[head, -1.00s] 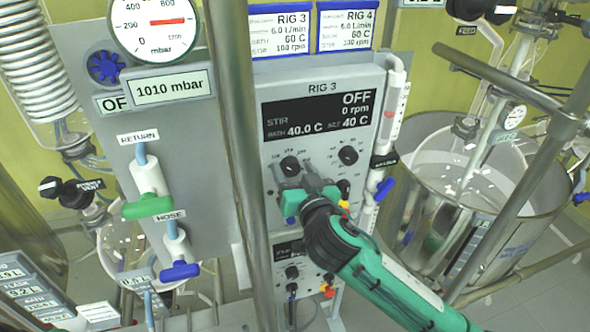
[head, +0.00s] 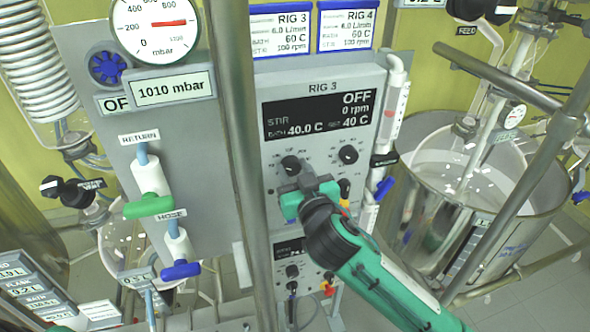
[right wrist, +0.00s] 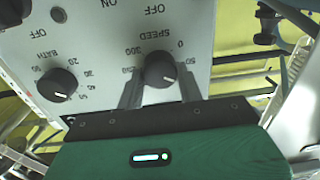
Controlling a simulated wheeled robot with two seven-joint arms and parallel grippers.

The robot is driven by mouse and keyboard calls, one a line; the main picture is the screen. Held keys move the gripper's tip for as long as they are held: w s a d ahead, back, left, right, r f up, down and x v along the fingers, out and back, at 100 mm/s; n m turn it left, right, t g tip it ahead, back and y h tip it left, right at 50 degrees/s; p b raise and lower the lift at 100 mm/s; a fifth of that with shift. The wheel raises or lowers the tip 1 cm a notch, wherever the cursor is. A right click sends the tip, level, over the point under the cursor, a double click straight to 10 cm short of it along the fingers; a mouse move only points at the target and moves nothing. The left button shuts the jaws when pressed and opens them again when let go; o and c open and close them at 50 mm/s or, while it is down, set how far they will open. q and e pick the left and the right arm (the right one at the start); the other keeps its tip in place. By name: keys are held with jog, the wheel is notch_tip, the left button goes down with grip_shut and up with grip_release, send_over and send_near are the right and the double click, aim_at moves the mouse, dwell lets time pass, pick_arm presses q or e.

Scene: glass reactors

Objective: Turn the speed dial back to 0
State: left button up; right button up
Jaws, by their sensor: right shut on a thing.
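The speed dial (head: 291,165) is the left black knob on the grey RIG 3 panel (head: 372,112). In the right wrist view the speed dial (right wrist: 161,70) sits between the fingers of my right gripper (right wrist: 158,84), which is shut on it. Its white mark points to the lower right in that view, on the side of the 50 label. The RIG 3 display (head: 320,115) reads OFF and 0 rpm. In the head view my right gripper (head: 297,178) reaches the dial from below, and its fingertips are partly hidden. My left gripper is not in view.
The bath dial (head: 347,154) is right of the speed dial. A metal post (head: 240,130) stands close left of my right gripper. Hose valves with green (head: 150,206) and blue handles are further left.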

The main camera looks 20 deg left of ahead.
jog(key=n+p, duration=0.1)
jog(key=n, duration=0.2)
jog(key=shift+n, duration=0.3)
jog(key=n+p, duration=0.1)
jog(key=n, duration=0.2)
jog(key=shift+a+n, duration=0.1)
jog(key=shift+n, duration=0.2)
jog(key=n+p, duration=0.1)
jog(key=n, duration=0.3)
jog(key=shift+s+h, duration=0.1)
jog(key=shift+h, duration=0.3)
jog(key=shift+f+n+p, duration=0.15)
jog(key=shift+n+p, duration=0.65)
jog(key=shift+n, duration=0.9)
jog(key=shift+a, duration=0.1)
jog(key=o, duration=1)
jog(key=shift+s, duration=0.1)
